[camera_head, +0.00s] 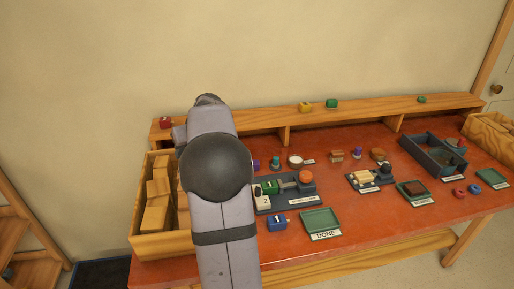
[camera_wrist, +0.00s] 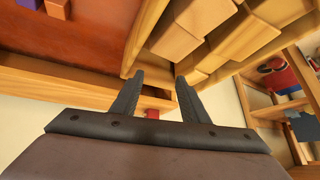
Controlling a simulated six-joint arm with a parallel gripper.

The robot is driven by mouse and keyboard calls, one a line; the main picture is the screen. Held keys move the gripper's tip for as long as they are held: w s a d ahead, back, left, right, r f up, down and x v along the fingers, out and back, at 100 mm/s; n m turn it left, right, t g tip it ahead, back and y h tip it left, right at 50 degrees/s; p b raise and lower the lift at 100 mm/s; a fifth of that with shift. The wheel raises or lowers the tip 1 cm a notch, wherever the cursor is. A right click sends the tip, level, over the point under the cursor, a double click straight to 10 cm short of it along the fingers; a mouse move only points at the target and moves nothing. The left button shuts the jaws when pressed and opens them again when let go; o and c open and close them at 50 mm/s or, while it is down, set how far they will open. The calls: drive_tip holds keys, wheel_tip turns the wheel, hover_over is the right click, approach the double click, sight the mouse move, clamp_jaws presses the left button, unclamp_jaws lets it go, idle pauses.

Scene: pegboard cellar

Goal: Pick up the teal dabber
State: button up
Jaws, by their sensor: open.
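The teal dabber (camera_head: 276,162) looks like a small upright knobbed piece. It stands on the red-brown table behind the stamp tray, just right of my arm in the head view. I cannot make it out in the wrist view. My gripper (camera_wrist: 160,78) is open and empty in the wrist view, with its fingers pointing toward the wooden box of blocks (camera_wrist: 205,50). In the head view my arm hides the gripper, and it covers part of the table left of the dabber.
A dark tray (camera_head: 268,207) with several pieces stands in front of the dabber. A round white-topped pot (camera_head: 295,160) is close on its right. A purple dabber (camera_head: 357,153) stands farther right. A raised wooden shelf (camera_head: 375,114) runs along the back.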

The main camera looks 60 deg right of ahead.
drive_tip(key=s+d+f+m+g+p, duration=0.1)
drive_tip(key=s+d+f+p, duration=0.15)
drive_tip(key=s+d, duration=0.8)
drive_tip(key=h+p, duration=0.2)
drive_tip(key=p, duration=0.2)
approach(276, 158)
drive_tip(key=x, duration=0.3)
drive_tip(key=shift+w+d+f+m+g+p, duration=0.2)
drive_tip(key=shift+w+d+f+p, duration=0.1)
drive_tip(key=shift+w+f+p, duration=0.25)
drive_tip(key=shift+w+d+f+m+g+p, duration=0.2)
drive_tip(key=shift+w+d+f+p, duration=0.25)
drive_tip(key=shift+f, duration=0.35)
drive_tip(key=shift+p+x, duration=0.95)
drive_tip(key=shift+x, duration=0.95)
drive_tip(key=shift+s+a+f, duration=0.1)
drive_tip(key=shift+a, duration=0.1)
drive_tip(key=shift+c, duration=0.6)
clamp_jaws()
